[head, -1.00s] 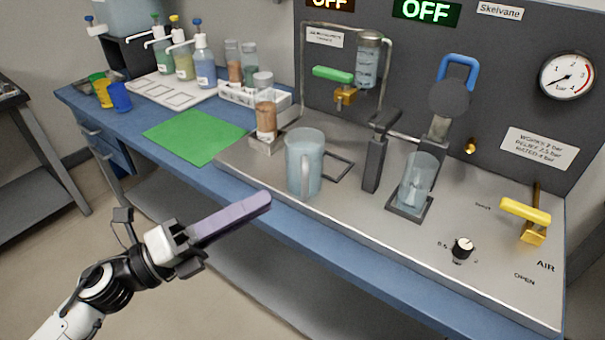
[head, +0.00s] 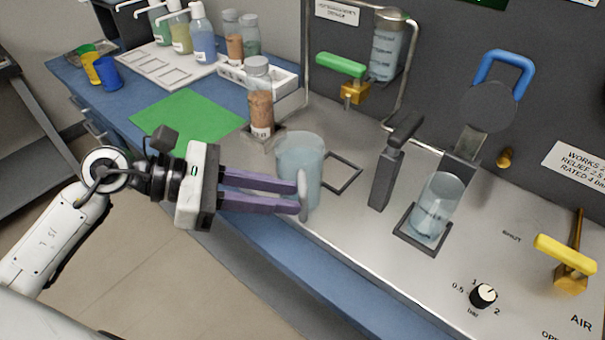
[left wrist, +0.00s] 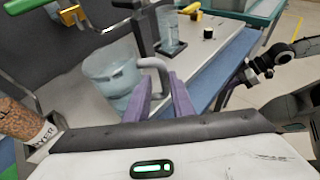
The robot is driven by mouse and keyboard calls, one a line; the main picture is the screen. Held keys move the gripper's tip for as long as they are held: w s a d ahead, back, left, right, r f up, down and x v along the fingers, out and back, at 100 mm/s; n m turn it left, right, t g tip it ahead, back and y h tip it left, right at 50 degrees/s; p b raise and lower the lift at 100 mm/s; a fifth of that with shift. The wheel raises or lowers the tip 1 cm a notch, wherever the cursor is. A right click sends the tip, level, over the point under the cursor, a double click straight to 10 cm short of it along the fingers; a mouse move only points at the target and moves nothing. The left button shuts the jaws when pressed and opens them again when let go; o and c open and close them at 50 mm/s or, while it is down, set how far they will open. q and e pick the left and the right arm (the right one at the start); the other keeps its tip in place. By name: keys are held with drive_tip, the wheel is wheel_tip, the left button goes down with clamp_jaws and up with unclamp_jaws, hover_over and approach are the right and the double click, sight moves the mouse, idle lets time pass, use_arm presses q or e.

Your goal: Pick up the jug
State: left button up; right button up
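The jug (head: 298,160) is a translucent pale-blue vessel with a pale handle (head: 303,196), upright on the steel bench top near its front edge. It also shows in the left wrist view (left wrist: 108,75), with the handle curving towards me. My left gripper (head: 300,194) has its two purple fingers apart, with the handle between their tips. In the left wrist view the fingers (left wrist: 160,88) show a gap around the lower handle; I cannot see firm contact on both sides. My right arm shows at the right of the left wrist view, its gripper (left wrist: 238,82) small and dark.
A glass beaker (head: 436,208) stands in a square holder right of the jug. A dark post (head: 388,175) is between them. A brown-filled bottle (head: 261,112) stands behind left of the jug. A green mat (head: 187,116) lies left. An empty square frame (head: 343,174) is behind the jug.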

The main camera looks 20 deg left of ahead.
use_arm(q)
drive_tip(key=p+x, duration=0.1)
drive_tip(key=x, duration=0.6)
drive_tip(key=shift+s+d+f, duration=0.1)
drive_tip(key=shift+f, duration=0.1)
clamp_jaws()
idle(1.1)
drive_tip(key=shift+r, duration=0.1)
